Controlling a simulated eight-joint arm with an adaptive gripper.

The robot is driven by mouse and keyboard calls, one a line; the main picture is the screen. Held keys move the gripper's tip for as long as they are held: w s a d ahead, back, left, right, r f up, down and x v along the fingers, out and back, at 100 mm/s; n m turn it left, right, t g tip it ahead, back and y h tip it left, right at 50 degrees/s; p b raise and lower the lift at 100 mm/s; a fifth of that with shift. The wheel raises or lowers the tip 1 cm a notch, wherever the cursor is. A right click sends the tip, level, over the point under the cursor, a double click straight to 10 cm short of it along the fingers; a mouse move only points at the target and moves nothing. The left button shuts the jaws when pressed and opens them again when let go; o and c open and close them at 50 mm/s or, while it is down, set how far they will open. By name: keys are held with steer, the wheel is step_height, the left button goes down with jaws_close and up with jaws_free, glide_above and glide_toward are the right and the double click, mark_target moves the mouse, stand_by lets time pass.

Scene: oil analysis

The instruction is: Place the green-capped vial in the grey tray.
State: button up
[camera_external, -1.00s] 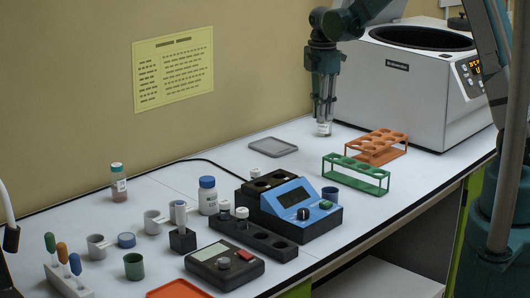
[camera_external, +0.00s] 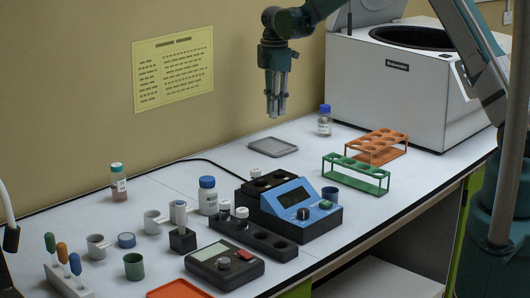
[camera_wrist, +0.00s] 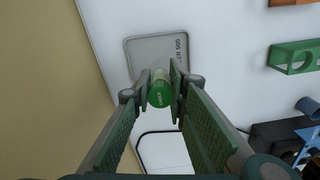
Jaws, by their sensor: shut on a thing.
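My gripper (camera_external: 276,112) hangs in the air above the grey tray (camera_external: 272,147), pointing down. In the wrist view my gripper (camera_wrist: 160,88) is shut on the green-capped vial (camera_wrist: 159,94), with the green cap facing the camera between the fingertips. The vial's body is mostly hidden, and in the external view the fingers make it hard to make out. The grey tray (camera_wrist: 140,55) lies flat behind the vial in the wrist view and looks empty.
A blue-capped vial (camera_external: 325,122) stands right of the tray. Orange (camera_external: 376,145) and green (camera_external: 356,174) racks are farther right. A blue device (camera_external: 296,205) stands in front. Another vial (camera_external: 119,187) stands far left by the wall. The centrifuge (camera_external: 390,85) is behind.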

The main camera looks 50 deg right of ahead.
steer(key=shift+w, duration=0.1)
steer(key=shift+c, duration=0.2)
glide_above(273, 148)
steer(key=shift+d+f, duration=0.15)
steer(key=shift+f, duration=3)
steer(key=shift+f, duration=1.85)
steer(key=shift+f, duration=0.25)
steer(key=o, duration=0.9)
steer(key=shift+c, duration=0.2)
steer(key=shift+r, duration=0.2)
step_height(273, 148, up, 12)
steer(key=shift+r, duration=0.1)
